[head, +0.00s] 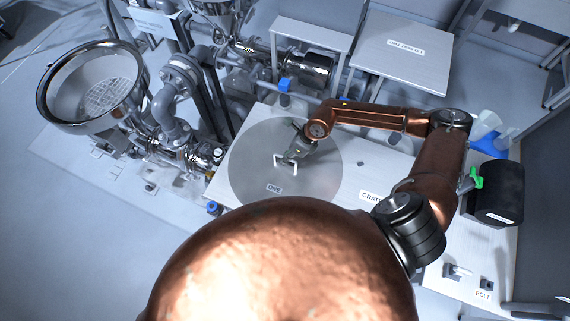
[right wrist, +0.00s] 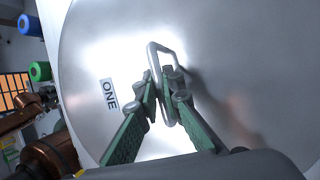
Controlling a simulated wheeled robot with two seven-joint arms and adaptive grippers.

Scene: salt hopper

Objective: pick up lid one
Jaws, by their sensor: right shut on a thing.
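Lid one (head: 250,165) is a round flat metal disc marked "ONE", with a bar handle (head: 293,167) standing up near its middle. My right gripper (head: 288,158) is at that handle. In the right wrist view the lid (right wrist: 240,60) fills most of the picture. There the handle (right wrist: 152,50) is a pale metal loop, and my right gripper (right wrist: 162,100) is shut on one leg of it with its green fingers. The lid seems to lie flat on the grey table; whether there is a gap under it I cannot tell. My left gripper is not in view.
A round hopper (head: 62,75) with a grate inside stands open at the left, beside pipes. A label reading "GRATE" (head: 372,197) is right of the lid. A black cylinder (head: 500,192) and a "BOLT" label (head: 483,295) lie farther right. A pale side table (head: 400,50) stands behind.

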